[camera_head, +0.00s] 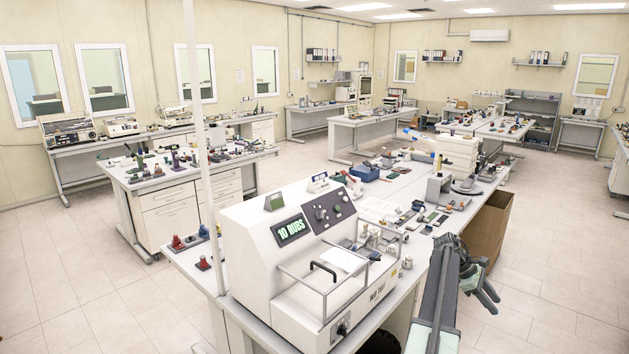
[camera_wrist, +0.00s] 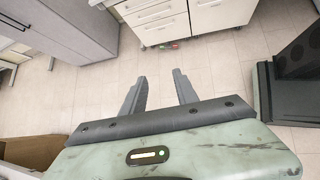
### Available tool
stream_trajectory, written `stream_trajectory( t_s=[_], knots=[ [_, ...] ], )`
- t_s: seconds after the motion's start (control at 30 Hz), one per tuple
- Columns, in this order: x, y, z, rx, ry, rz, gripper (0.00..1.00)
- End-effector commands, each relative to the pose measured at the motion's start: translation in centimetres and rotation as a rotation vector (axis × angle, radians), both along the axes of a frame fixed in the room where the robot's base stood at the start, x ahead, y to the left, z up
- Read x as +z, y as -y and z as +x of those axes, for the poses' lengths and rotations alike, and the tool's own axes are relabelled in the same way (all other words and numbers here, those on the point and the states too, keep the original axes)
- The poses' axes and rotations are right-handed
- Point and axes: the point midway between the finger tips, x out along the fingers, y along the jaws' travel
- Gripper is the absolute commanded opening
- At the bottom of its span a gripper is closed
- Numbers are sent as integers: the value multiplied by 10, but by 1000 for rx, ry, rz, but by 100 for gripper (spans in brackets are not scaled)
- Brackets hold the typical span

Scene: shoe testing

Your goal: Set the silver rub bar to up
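The white rub test machine (camera_head: 257,262) stands on the near end of the bench, its display reading "10 RUBS". A silver bar frame (camera_head: 322,292) runs along its front and right side; I take this as the rub bar, though its exact position is hard to tell. A black handle (camera_head: 322,266) arches beside it. My gripper (camera_head: 488,293) is right of the bench, over the floor, well apart from the machine. In the wrist view my gripper (camera_wrist: 159,84) is open and empty, with floor beyond its fingers. The machine does not show there.
A thin white post (camera_head: 201,150) rises left of the machine. Small red and blue items (camera_head: 204,262) stand at the bench's near left corner. A brown box (camera_head: 488,225) stands on the floor by the bench's right side. Open floor (camera_head: 560,270) lies to the right.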

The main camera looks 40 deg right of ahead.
Motion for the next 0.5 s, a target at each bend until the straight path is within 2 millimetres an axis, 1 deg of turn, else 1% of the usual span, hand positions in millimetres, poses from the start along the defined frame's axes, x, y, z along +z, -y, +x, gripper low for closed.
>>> stream_trajectory(
  t_s=[0.03, 0.17, 0.27, 0.37, 0.47, 0.5],
  knots=[
    [-5, -7, 10, 6, 9, -4, 36],
    [-14, -23, 36, 13, 40, -16, 36],
    [-23, -38, 60, 18, 71, -28, 36],
    [-34, -57, 87, 22, 106, -39, 36],
    [-47, -83, 119, 28, 150, -51, 36],
    [-53, -96, 133, 30, 172, -55, 36]
  ],
)
